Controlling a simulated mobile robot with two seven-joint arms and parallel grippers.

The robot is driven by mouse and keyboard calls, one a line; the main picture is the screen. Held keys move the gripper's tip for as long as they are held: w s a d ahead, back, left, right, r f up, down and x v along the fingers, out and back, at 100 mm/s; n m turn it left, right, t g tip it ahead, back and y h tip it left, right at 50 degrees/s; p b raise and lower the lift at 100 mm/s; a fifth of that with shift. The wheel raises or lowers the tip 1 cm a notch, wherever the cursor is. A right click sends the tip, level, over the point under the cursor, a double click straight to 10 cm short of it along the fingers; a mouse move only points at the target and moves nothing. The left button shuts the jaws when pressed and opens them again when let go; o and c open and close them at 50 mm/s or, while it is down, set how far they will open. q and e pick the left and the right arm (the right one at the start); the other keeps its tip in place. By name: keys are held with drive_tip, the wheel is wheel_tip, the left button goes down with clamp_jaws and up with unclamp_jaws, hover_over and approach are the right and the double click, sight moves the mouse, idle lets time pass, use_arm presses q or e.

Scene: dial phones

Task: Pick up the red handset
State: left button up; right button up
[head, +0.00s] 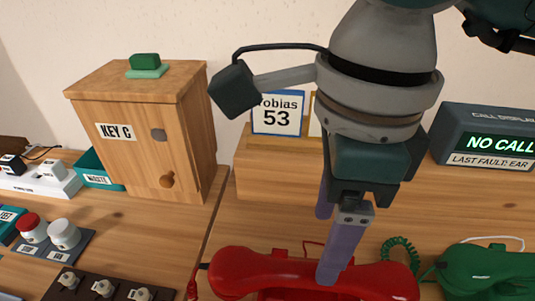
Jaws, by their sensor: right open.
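The red handset (245,275) lies across the red phone at the bottom of the head view. The phone's body below it is mostly cut off by the frame edge. My right gripper (327,244) comes down from the top over the handset. Its fingers are apart, one nearer to me and one farther back. The near fingertip overlaps the middle of the handset in the picture; I cannot tell whether it touches. Nothing shows held between the fingers. My left gripper is not in view.
A green phone (490,270) stands close at the right, its coiled cord between the two phones. Behind are a wooden box with a card reading 53 (277,113) and a call display (490,140). A wooden key cabinet (140,130) and several knobs and switches stand left.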

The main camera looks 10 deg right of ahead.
sight(314, 272)
drive_tip(key=f, duration=0.3)
drive_tip(key=shift+w+d+f, duration=0.1)
drive_tip(key=shift+d+f, duration=0.2)
drive_tip(key=shift+f, duration=0.1)
drive_tip(key=shift+w+a+f, duration=0.1)
drive_tip(key=shift+a+f, duration=0.05)
drive_tip(key=shift+f, duration=1.4)
drive_tip(key=shift+a+f, duration=0.15)
drive_tip(key=shift+f, duration=1.4)
clamp_jaws()
